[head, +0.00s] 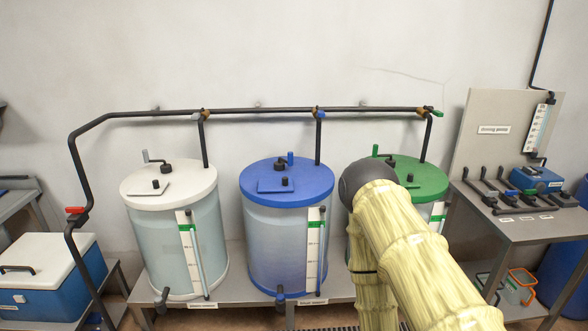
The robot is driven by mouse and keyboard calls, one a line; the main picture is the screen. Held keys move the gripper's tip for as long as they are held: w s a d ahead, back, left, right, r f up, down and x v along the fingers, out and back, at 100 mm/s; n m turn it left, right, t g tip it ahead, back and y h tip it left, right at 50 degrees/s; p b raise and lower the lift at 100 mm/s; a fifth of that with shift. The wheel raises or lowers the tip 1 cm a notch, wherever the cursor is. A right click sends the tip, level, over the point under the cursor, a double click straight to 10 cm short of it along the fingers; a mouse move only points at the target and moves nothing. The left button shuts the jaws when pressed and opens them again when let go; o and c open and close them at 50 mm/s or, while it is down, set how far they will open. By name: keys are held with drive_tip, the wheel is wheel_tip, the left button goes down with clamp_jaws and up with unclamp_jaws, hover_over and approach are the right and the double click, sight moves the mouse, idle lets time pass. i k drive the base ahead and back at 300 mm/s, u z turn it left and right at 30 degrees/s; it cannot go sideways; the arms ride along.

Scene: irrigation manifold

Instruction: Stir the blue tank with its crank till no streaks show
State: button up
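The blue tank (262,240) stands upright in the middle of the head view under a blue lid (312,178). Its small crank (290,158) stands up at the back of the lid, with a blue grip. A hatch (268,185) with a dark knob lies in front of it. The translucent wall looks pale at the top and bluer lower down; I cannot make out clear streaks at this size. My arm rises at the lower right, in front of the green-lidded tank and right of the blue tank. My gripper is not visible.
A white-lidded tank (150,235) stands left and a green-lidded tank (425,175) right, partly hidden by my arm. A black pipe (260,111) runs behind, with drops near the lids. A side table (530,228) holds several dark handles. A blue cooler (50,300) sits lower left.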

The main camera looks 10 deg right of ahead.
sight(289, 162)
drive_tip(key=k, duration=0.7)
drive_tip(key=z, duration=0.5)
drive_tip(key=i, duration=1.45)
drive_tip(key=u, duration=0.8)
